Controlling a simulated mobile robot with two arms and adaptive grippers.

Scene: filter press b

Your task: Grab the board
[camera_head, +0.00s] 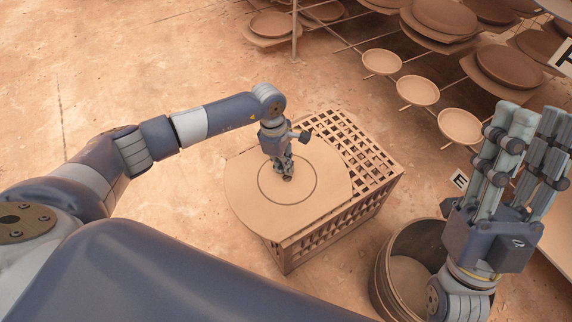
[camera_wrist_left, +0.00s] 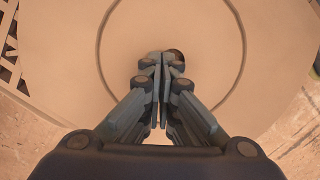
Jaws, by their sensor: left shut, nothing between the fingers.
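The board (camera_head: 245,195) is a flat, tan, rounded slab with a ring line on its face, lying on top of a lattice crate. My left gripper (camera_head: 285,176) points down over the ring near the board's middle. Its fingers are together with nothing between them. In the left wrist view the board (camera_wrist_left: 60,55) fills most of the picture, and the closed fingertips (camera_wrist_left: 161,58) are inside the ring. A small dark spot shows beside the tips. I cannot tell whether they touch the board. My right gripper (camera_head: 530,135) points upward at the right, fingers spread and empty.
The lattice crate (camera_head: 375,175) supports the board and extends past it to the right. A round bin (camera_head: 385,275) stands in front right, partly behind my right arm. Racks with dishes (camera_head: 460,127) fill the upper right. The floor at left is clear.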

